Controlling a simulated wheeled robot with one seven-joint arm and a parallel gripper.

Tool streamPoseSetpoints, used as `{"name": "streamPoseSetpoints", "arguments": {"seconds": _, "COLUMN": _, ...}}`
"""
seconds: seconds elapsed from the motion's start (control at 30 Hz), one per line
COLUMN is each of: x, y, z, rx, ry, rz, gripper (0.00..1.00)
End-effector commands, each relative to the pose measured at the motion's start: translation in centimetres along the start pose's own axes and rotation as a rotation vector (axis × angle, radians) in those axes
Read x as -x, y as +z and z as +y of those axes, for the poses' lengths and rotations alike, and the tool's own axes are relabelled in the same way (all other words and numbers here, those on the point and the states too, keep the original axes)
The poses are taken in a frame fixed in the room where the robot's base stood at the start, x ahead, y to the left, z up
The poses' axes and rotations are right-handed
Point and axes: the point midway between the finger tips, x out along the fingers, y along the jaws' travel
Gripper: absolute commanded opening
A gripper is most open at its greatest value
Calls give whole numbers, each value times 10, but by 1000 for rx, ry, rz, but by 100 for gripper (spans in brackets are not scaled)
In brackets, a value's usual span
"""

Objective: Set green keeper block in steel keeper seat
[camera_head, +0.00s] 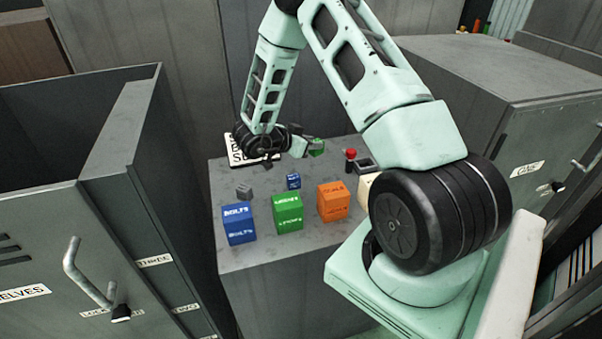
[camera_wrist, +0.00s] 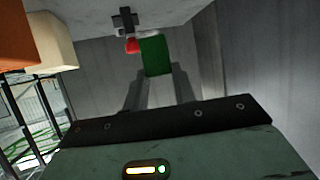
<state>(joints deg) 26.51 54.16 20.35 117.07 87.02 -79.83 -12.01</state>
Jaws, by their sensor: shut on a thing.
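The green keeper block (camera_head: 317,147) is held in my gripper (camera_head: 308,148) above the far part of the grey worktop. In the wrist view the green block (camera_wrist: 155,56) sits at the tips of the two fingers (camera_wrist: 157,75). A small grey, dark-centred fitting (camera_head: 365,165) stands right of the block on the worktop; it may be the steel keeper seat, but my arm is close to it and I cannot be sure. A red-topped dark post (camera_head: 350,157) stands beside that fitting. In the wrist view a red piece (camera_wrist: 131,45) shows just left of the block.
Blue (camera_head: 239,224), green (camera_head: 287,212) and orange (camera_head: 332,202) labelled boxes stand along the worktop's near side (camera_head: 262,255). A small blue block (camera_head: 293,181) and a grey block (camera_head: 244,192) lie behind them. A cream box (camera_head: 367,187) is partly hidden by my arm. Cabinets flank both sides.

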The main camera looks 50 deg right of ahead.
Motion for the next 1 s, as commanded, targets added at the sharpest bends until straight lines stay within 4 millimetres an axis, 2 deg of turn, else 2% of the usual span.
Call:
{"name": "streamPoseSetpoints", "arguments": {"seconds": 0.1, "x": -10, "y": 20, "z": 2, "rx": 6, "ry": 4, "rz": -2, "gripper": 2}}
{"name": "streamPoseSetpoints", "arguments": {"seconds": 0.2, "x": -16, "y": 33, "z": 1, "rx": 4, "ry": 2, "rz": -1, "gripper": 2}}
{"name": "streamPoseSetpoints", "arguments": {"seconds": 0.37, "x": -22, "y": 45, "z": 1, "rx": 3, "ry": 1, "rz": 0, "gripper": 2}}
{"name": "streamPoseSetpoints", "arguments": {"seconds": 0.6, "x": -35, "y": 73, "z": 1, "rx": 4, "ry": 1, "rz": 0, "gripper": 2}}
{"name": "streamPoseSetpoints", "arguments": {"seconds": 1.0, "x": -39, "y": 80, "z": 1, "rx": 2, "ry": -1, "rz": 1, "gripper": 2}}
